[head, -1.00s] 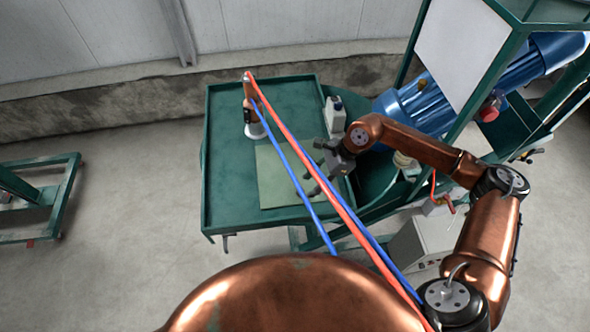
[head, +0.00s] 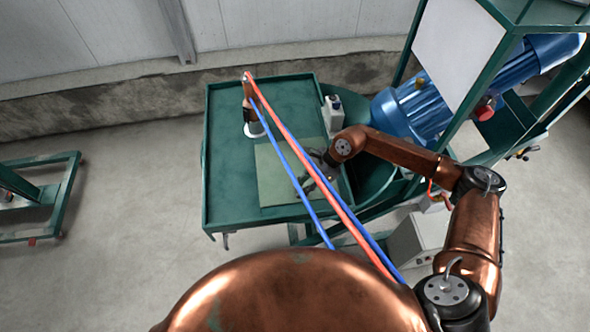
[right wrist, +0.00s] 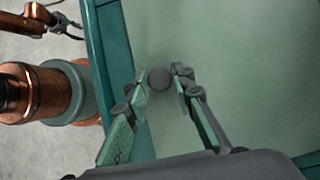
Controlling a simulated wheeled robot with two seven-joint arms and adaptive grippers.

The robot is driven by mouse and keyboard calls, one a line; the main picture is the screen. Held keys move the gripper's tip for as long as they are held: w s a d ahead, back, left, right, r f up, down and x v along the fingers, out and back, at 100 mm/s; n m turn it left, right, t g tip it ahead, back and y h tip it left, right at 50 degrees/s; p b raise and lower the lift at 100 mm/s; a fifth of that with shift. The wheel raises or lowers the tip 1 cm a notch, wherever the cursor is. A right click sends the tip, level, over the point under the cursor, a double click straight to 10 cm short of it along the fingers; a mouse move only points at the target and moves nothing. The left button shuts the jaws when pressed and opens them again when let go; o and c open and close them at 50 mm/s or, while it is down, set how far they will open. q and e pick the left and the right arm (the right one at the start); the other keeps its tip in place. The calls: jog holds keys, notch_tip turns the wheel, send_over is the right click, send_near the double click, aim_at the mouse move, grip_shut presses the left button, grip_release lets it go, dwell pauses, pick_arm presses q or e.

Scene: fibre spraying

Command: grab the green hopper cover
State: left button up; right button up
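The green hopper cover (head: 278,180) is a flat pale green square plate lying on the dark green table. In the right wrist view its pale surface (right wrist: 240,75) fills much of the picture. A small dark round knob (right wrist: 159,79) shows on it. My right gripper (head: 309,171) is over the right part of the cover, partly behind the red and blue hoses. In the right wrist view my right gripper (right wrist: 160,76) is open, with one finger on each side of the knob and small gaps. I cannot tell its exact height.
Red (head: 318,182) and blue (head: 294,172) hoses cross above the table (head: 225,130). A copper-coloured tool (head: 248,97) on a white base and a small grey bottle (head: 333,112) stand at the back. A blue motor (head: 415,112) in a green frame is at right. The table's left side is clear.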

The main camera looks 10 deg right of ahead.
grip_shut()
jog(key=shift+r, duration=0.1)
